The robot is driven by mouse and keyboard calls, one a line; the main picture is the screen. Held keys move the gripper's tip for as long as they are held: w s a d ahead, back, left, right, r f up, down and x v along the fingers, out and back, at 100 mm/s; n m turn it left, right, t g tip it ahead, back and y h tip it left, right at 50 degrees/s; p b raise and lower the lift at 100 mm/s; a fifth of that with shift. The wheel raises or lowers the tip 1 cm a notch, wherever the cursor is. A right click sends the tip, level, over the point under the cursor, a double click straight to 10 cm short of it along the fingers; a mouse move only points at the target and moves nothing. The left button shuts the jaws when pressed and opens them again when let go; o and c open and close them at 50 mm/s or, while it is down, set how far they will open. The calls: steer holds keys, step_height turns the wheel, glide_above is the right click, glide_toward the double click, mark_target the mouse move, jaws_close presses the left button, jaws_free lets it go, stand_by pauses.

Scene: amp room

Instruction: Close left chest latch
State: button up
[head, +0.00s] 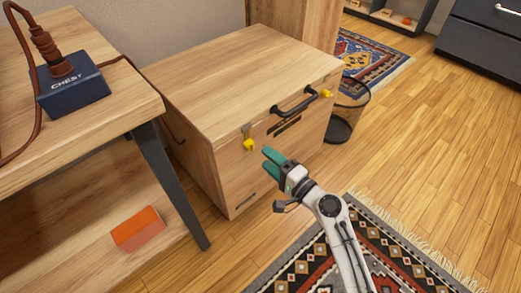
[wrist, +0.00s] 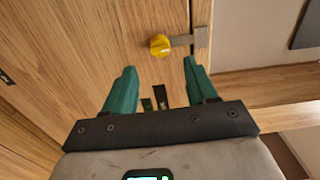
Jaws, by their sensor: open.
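The wooden chest (head: 190,115) stands in the middle of the head view with its lid down. Its left latch (head: 249,144) has a yellow knob and a grey metal arm at the front-left top edge. In the wrist view the yellow knob of a latch (wrist: 160,46) lies just beyond my fingertips, its metal arm reaching to the lid edge. I cannot tell whether the latch is fastened. My gripper (head: 271,157) is open and empty, in front of the chest front, right of and slightly below the left latch. In the wrist view its teal fingers (wrist: 160,66) are spread apart.
The right latch (head: 325,93) and a black handle (head: 295,103) are on the chest front. A table (head: 95,125) at left holds a dark box marked CHEST (head: 73,88); an orange block (head: 138,229) sits below. A wire bin (head: 347,112) stands right of the chest.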

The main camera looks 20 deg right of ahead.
steer(key=v, duration=0.5)
stand_by(0.5)
steer(key=s+a+f+n+g, duration=0.4)
steer(key=s+f+n+g, duration=0.3)
steer(key=s+n+g, duration=0.4)
steer(key=s+d+n+g+h+p, duration=0.1)
steer(key=s+d+n+g+h, duration=0.4)
steer(key=s, duration=1.3)
step_height(320, 180, up, 37)
steer(key=d+m+p, duration=0.2)
steer(key=d+p, duration=0.1)
steer(key=p, duration=3.4)
steer(key=shift+w+h, duration=0.4)
steer(key=shift+w, duration=0.05)
